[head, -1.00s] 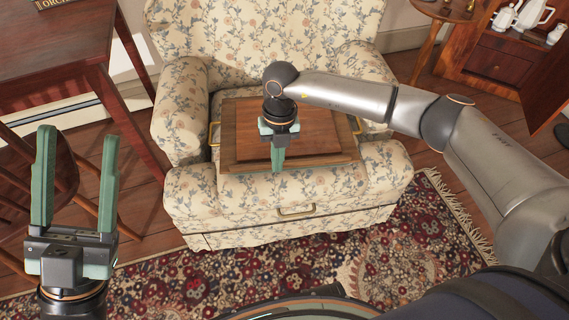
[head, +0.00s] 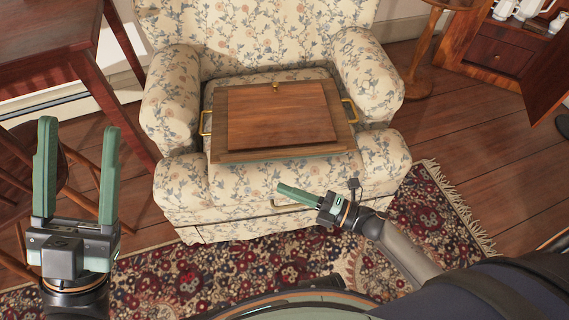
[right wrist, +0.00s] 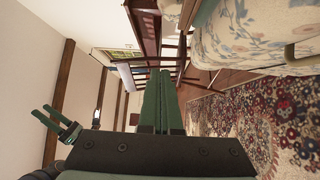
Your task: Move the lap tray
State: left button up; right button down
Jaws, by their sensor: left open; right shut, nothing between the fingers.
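The lap tray (head: 282,116) is a brown wooden board with a raised panel, a small brass knob and brass handles at its left and right ends. It lies on the seat of the floral armchair (head: 184,105) in the head view. My right gripper (head: 281,189) is shut and empty in front of the chair, below the tray's front edge and apart from it. My left gripper (head: 78,125) is open and empty at the far left, well away from the tray.
A dark wooden table (head: 45,50) and a wooden chair (head: 20,170) stand at the left. A cabinet (head: 500,50) with white jugs and a small round stand (head: 417,85) are at the back right. A patterned rug (head: 240,262) covers the floor in front.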

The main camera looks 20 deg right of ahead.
jog(key=s+d+f+m+t+h, duration=0.2)
jog(key=d+f+h, duration=0.2)
jog(key=d, duration=0.3)
jog(key=b+x, duration=0.1)
jog(key=x, duration=0.3)
jog(key=b+x, duration=0.1)
jog(key=x, duration=0.3)
jog(key=w+d+r+b+x, duration=0.1)
jog(key=x, duration=0.3)
jog(key=shift+d, duration=0.15)
jog(key=shift+w+d, duration=0.1)
jog(key=shift+w, duration=0.5)
